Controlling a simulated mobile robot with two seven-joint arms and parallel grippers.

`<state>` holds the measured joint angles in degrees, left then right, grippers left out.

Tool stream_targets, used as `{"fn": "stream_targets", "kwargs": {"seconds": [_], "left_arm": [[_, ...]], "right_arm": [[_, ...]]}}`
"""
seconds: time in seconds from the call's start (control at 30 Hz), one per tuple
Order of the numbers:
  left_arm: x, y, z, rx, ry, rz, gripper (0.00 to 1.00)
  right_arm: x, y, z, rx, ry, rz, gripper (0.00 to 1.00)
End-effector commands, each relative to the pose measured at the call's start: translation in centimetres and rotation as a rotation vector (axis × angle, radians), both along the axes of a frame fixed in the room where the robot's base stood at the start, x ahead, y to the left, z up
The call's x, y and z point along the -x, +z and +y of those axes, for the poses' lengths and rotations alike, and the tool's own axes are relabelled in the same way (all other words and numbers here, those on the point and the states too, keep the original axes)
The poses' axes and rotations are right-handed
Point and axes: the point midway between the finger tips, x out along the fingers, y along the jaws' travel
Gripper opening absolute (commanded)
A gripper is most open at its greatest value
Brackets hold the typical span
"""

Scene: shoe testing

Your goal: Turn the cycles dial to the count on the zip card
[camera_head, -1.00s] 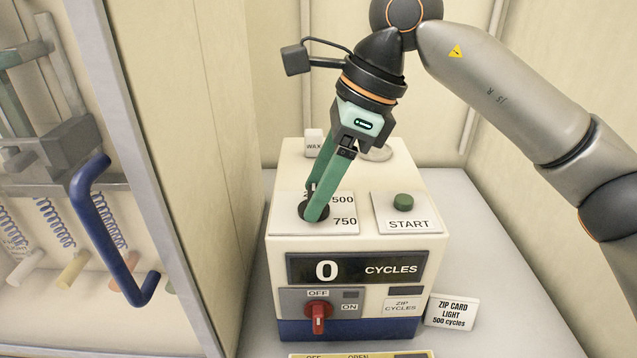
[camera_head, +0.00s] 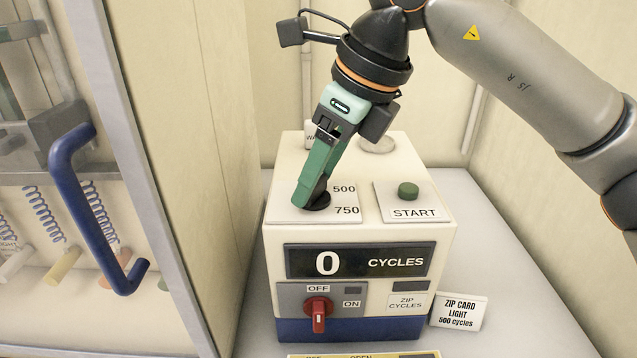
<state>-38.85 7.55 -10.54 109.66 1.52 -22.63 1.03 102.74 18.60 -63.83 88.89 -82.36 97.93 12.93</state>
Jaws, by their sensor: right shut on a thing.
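The cycles dial (camera_head: 318,205) is a dark round knob on a white plate on top of the machine, mostly hidden by my right gripper. The marks 500 and 750 show on the plate to its right; other marks are covered. My right gripper (camera_head: 312,196) reaches down from above and is shut on the dial. The zip card (camera_head: 459,311) leans at the machine's front right and reads "ZIP CARD LIGHT 500 cycles". The display (camera_head: 360,263) reads 0 CYCLES. My left gripper is not in view.
A green START button (camera_head: 408,190) sits right of the dial plate. A red OFF/ON switch (camera_head: 318,313) is on the machine's front. A blue-handled clear cabinet (camera_head: 72,170) stands at the left. The grey counter is free to the right.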

Motion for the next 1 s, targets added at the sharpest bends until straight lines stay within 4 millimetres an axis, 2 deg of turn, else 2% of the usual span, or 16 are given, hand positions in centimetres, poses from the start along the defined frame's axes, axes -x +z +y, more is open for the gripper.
{"fn": "stream_targets", "kwargs": {"seconds": [0.03, 0.17, 0.5, 1.0], "left_arm": [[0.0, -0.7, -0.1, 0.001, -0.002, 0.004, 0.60], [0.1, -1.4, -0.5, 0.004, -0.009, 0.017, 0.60], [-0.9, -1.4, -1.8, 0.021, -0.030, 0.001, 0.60], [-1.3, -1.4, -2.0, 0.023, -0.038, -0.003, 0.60]], "right_arm": [[0.0, -0.3, 0.0, 0.002, -0.044, -0.005, 0.04], [0.1, -0.2, 0.1, 0.000, -0.164, -0.005, 0.04], [0.2, -0.1, 0.2, 0.000, -0.419, -0.003, 0.04], [0.2, 0.0, 0.2, 0.000, -0.556, 0.000, 0.04]]}}
